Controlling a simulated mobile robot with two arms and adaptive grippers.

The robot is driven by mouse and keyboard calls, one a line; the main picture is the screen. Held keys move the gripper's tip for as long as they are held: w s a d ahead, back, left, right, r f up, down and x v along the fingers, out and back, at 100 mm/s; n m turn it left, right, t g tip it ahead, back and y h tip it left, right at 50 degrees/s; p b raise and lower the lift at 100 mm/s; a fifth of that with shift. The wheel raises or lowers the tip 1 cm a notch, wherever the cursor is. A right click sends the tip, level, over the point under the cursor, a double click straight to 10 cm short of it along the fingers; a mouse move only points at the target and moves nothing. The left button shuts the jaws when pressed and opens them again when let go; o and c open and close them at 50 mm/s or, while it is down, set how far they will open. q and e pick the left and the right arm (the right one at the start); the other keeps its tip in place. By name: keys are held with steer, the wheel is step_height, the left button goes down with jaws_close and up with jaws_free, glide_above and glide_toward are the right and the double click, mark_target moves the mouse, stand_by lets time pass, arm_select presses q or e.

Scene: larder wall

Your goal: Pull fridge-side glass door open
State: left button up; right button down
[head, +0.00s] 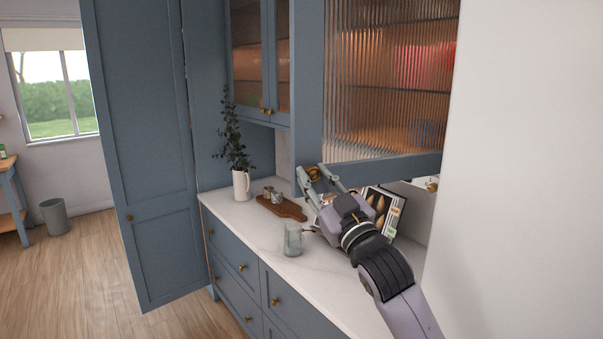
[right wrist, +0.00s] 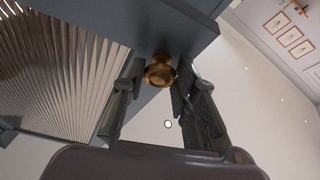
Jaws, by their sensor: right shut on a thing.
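The fridge-side glass door (head: 390,85) has a blue frame and ribbed glass, at the upper right in the head view. Its ribbed glass also shows at the left in the right wrist view (right wrist: 70,75). A round brass knob (right wrist: 160,72) sits at the door's lower left corner. My right gripper (head: 318,174) is shut on this knob, with a finger on either side of it in the right wrist view. The door looks swung out from the wall unit, but I cannot tell how far. My left gripper is not in view.
Below is a white counter (head: 255,236) with a glass jar (head: 292,240), a wooden board (head: 283,207), a white jug with greenery (head: 241,185) and a propped picture book (head: 384,208). A tall blue door (head: 140,120) stands open at left. A white wall (head: 530,170) is close at right.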

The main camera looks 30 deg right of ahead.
steer(key=shift+s+r+y, duration=0.1)
steer(key=shift+s+y, duration=0.3)
steer(key=shift+s, duration=0.3)
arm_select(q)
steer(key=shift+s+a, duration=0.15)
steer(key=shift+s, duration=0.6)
arm_select(e)
steer(key=shift+s+a, duration=0.1)
steer(key=c, duration=1.3)
jaws_free()
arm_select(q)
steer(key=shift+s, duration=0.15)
arm_select(e)
steer(key=v, duration=0.7)
steer(key=shift+s+f, duration=0.2)
steer(key=shift+f, duration=0.05)
steer(key=shift+f, duration=0.1)
